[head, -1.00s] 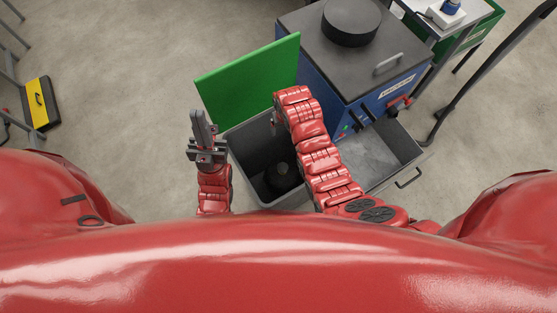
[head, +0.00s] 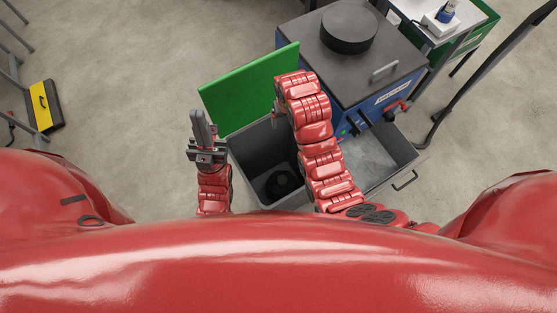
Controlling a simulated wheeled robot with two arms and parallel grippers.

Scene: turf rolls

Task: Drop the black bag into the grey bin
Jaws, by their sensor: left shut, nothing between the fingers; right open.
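The grey bin (head: 247,150) stands in front of me, with a green panel (head: 248,88) upright at its far side. A dark round lump (head: 280,183), which looks like the black bag, lies low inside the bin near its front. My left gripper (head: 203,127) is shut and empty, just left of the bin. My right arm reaches over the bin. Only a small part of my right gripper (head: 275,117) shows at the arm's far end, above the bin; it is open and apart from the lump. Its fingers are mostly hidden by the arm.
A blue machine (head: 392,101) with a dark top and a black cylinder (head: 348,28) stands behind the bin. A grey tray (head: 381,160) with a handle lies right of my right arm. A yellow and black object (head: 42,103) is at far left.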

